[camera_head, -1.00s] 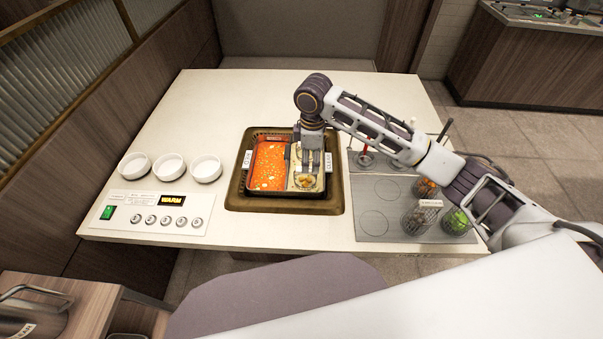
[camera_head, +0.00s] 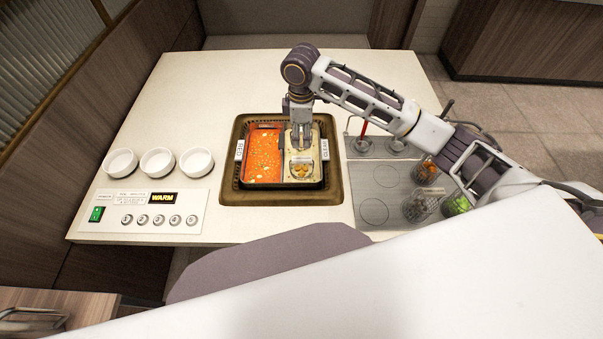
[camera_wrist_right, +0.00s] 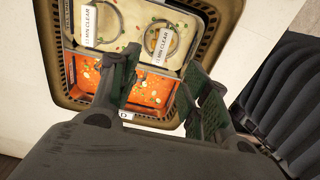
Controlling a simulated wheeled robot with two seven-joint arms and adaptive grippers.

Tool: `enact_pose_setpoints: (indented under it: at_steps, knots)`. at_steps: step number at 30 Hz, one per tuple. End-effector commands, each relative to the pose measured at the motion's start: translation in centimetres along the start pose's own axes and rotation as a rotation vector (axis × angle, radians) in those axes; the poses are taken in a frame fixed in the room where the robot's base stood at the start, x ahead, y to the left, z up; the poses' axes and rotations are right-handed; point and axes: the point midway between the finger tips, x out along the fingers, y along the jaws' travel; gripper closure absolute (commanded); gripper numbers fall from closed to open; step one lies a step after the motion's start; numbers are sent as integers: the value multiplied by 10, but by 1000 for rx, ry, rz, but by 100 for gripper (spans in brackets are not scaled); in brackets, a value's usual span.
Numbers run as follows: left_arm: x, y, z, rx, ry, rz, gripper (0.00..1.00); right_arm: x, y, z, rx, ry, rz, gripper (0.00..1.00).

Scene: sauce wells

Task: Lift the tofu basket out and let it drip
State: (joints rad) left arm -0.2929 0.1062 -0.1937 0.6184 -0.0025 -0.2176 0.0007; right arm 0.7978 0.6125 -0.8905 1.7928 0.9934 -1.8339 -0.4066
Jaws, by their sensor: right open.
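The tofu basket (camera_head: 304,171), with golden-brown pieces in it, sits at the near end of the pale broth well (camera_head: 322,146), which is labelled CLEAR. My right gripper (camera_head: 301,146) points down over the same well, beyond the basket in the head view. In the right wrist view its two fingers (camera_wrist_right: 165,88) are spread apart with nothing clamped between them. Whether a finger touches the basket or its handle cannot be told. My left gripper is in neither view.
The red broth well (camera_head: 263,155) lies left of the clear one inside the brown sunken frame (camera_head: 228,185). Three white bowls (camera_head: 157,161) stand left, above a button panel (camera_head: 190,212). Wire baskets (camera_head: 420,203) stand on the grey plate (camera_head: 373,185) at right.

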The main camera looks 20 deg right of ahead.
Motion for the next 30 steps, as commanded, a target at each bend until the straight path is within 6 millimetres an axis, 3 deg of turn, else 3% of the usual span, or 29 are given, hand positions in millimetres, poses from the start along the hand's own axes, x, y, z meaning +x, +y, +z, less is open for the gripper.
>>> enact_pose_setpoints:
  at_steps: [5,21,30]
  knots:
    - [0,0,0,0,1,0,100,10,0,0,0,-1,-2,54]
    - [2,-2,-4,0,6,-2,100,76,-1,0,0,-1,-2,54]
    - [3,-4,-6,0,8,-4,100,86,0,0,0,-1,0,54]
